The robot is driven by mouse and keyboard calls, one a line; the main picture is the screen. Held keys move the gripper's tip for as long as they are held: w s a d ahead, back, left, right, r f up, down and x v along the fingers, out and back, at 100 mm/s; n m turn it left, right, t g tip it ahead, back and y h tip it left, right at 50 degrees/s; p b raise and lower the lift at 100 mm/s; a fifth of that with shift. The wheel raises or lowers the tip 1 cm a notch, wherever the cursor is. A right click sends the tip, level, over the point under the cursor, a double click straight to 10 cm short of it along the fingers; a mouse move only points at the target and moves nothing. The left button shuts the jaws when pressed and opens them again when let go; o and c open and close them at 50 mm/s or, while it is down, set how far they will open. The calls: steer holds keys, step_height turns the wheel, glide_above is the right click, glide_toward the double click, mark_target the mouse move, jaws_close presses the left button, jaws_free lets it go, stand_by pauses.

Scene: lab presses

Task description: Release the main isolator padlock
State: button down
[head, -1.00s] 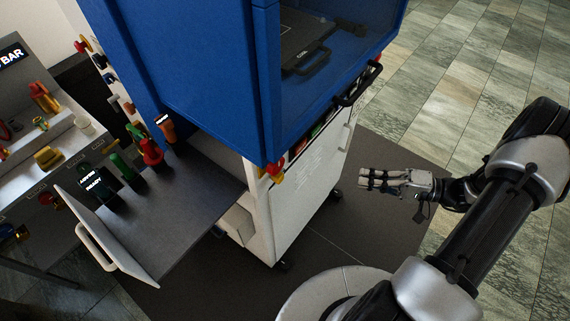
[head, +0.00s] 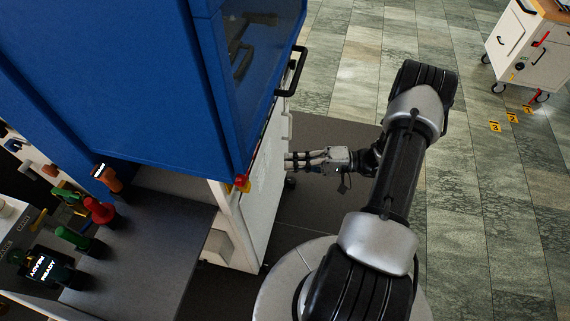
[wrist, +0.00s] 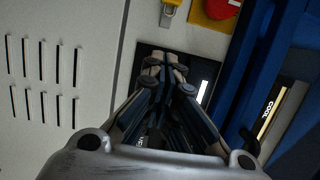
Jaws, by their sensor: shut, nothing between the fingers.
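My gripper (head: 290,161) is shut and empty, beside the side panel of the blue and white press in the head view. In the wrist view my gripper (wrist: 168,66) points at the white panel, in front of a dark plate with a white strip. A small yellow body with a metal top (wrist: 170,12), which looks like the padlock, is cut by the top edge of the wrist view. To its right is a red knob on a yellow plate (wrist: 218,9), likely the main isolator. A red and yellow knob (head: 242,182) shows at the press corner in the head view.
The blue press hood (head: 130,80) has a black handle (head: 293,72). A grey shelf (head: 145,240) holds colored handles at lower left. A white cart (head: 525,50) stands far right. Tiled floor right of my arm is open.

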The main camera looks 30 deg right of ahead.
mark_target(249, 188)
steer(key=w+a, duration=0.1)
steer(key=a, duration=0.8)
steer(key=shift+w+a+b, duration=0.15)
steer(key=shift+a+b, duration=0.2)
steer(key=shift+a, duration=0.05)
steer(key=s+a, duration=0.3)
steer(key=shift+s+a, duration=0.15)
